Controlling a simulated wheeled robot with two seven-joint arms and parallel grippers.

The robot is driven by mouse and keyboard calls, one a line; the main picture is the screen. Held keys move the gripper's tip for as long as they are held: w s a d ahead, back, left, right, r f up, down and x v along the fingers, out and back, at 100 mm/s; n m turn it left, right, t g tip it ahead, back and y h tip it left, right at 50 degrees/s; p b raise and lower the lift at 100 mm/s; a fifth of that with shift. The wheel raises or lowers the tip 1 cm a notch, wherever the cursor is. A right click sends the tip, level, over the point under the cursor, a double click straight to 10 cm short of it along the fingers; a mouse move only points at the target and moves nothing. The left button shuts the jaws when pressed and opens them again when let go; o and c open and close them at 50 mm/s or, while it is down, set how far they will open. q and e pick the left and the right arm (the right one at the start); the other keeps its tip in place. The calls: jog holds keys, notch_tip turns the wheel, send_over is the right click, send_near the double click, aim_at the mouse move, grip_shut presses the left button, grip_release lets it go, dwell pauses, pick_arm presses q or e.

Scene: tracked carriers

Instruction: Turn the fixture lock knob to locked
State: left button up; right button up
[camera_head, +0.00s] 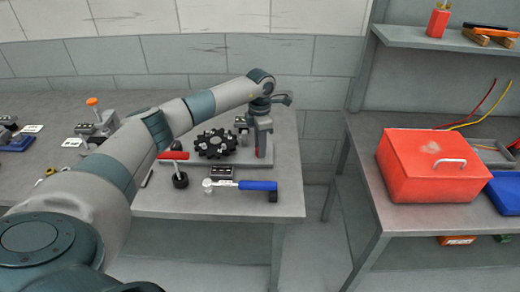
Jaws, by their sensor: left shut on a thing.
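My left arm reaches in from the left, and its gripper (262,142) points down at the right end of the grey workbench. It is shut on a red part (261,147) beside the black toothed carrier wheel (215,143); this red part seems to be the fixture lock knob. The fingers hide most of it, and its turned position cannot be read. The wheel lies flat in a grey fixture, left of the gripper. My right gripper is out of view.
An orange-topped clamp (92,102) stands further left. A red toolbox (425,168) sits on a separate table, across a gap.

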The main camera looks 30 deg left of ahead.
pick_arm(q)
jog(key=n+b, duration=0.1)
jog(key=n, duration=0.2)
jog(key=shift+n, duration=0.4)
jog(key=n, duration=0.3)
jog(key=shift+r+n+b, duration=0.1)
jog(key=shift+n+b, duration=0.3)
jog(key=o, duration=1.1)
jog(key=shift+c, duration=0.2)
jog(key=shift+r, duration=0.1)
